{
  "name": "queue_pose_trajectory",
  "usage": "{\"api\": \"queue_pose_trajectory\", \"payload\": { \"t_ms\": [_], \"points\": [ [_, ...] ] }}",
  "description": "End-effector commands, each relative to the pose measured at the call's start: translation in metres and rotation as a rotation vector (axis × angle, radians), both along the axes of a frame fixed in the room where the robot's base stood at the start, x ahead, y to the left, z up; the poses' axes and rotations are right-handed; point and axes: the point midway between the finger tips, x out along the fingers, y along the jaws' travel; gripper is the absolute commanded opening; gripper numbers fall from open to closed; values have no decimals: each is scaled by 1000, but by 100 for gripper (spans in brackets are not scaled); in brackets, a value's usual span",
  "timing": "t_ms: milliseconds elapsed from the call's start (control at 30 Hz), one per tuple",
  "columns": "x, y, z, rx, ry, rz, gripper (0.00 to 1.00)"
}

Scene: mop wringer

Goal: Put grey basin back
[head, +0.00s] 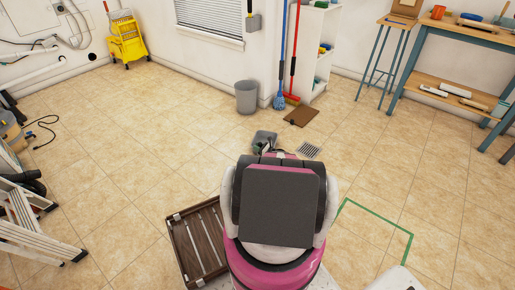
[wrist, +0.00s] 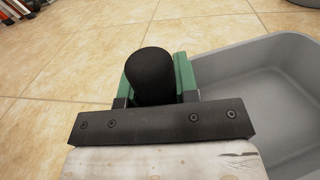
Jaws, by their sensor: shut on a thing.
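The grey basin (head: 265,135) shows just beyond my arm in the head view, partly hidden by it. In the wrist view the basin (wrist: 275,85) is on the right, its empty inside showing. My gripper (wrist: 158,82) is at the basin's left side, its green fingers on either side of a black rounded part. The gripper is shut at the basin's edge; the exact contact is hidden. In the head view my gripper (head: 259,147) is small and mostly covered by my arm. I cannot tell whether the basin touches the floor.
A floor drain grate (head: 308,150) lies right of the basin. A slatted wooden crate (head: 196,243) lies front left. A green outline (head: 382,225) marks floor at right. The left-middle floor is clear.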

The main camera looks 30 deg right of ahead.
Motion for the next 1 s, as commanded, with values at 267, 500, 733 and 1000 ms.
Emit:
{"api": "queue_pose_trajectory", "payload": {
  "t_ms": [267,500,733,1000],
  "points": [
    [0,0,-1,0,-1,0,0],
    [0,0,-3,0,0,0,54],
    [0,0,-2,0,0,0,54],
    [-8,-1,1,0,0,4,54]
  ]
}}
